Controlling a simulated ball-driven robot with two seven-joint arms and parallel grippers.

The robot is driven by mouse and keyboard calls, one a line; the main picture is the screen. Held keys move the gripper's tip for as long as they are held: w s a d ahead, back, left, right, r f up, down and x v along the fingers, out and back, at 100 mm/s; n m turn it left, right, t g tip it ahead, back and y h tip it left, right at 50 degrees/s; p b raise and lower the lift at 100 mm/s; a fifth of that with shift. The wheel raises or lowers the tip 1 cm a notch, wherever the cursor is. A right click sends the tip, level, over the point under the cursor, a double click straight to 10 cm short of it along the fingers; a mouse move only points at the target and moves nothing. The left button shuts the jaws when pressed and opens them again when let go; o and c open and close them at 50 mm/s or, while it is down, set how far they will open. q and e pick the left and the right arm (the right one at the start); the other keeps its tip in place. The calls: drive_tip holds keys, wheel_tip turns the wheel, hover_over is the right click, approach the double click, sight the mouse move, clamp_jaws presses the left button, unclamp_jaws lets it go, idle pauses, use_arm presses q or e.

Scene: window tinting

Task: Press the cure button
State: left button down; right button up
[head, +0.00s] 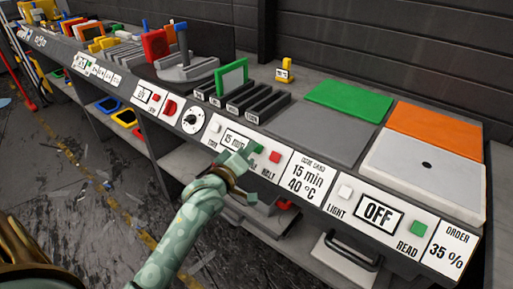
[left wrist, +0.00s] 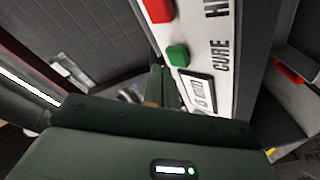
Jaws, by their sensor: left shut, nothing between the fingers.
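The green cure button (head: 259,149) sits on the white front panel, between the "15 min" display (head: 234,138) and the red halt button (head: 274,156). My left gripper (head: 245,154) is shut and empty, its tips just left of the green button in the head view. In the left wrist view the green button (left wrist: 177,55) stands out near the "CURE" lettering, with the red button (left wrist: 158,10) above it. The shut fingers (left wrist: 162,84) point alongside it. I cannot tell whether they touch the panel. My right gripper is not in view.
A round dial (head: 192,121) is left of the display. Black slotted racks (head: 255,100) stand above the panel.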

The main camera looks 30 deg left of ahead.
use_arm(q)
drive_tip(key=shift+w+f, duration=0.1)
drive_tip(key=shift+w+f, duration=0.15)
drive_tip(key=shift+w, duration=0.05)
drive_tip(key=shift+w+f, duration=0.3)
drive_tip(key=shift+f, duration=0.05)
idle(0.8)
idle(0.4)
drive_tip(key=shift+s+r+p, duration=0.35)
drive_tip(key=shift+r+p, duration=0.15)
drive_tip(key=shift+p, duration=0.4)
drive_tip(key=shift+s+p, duration=0.3)
drive_tip(key=shift+p, duration=0.05)
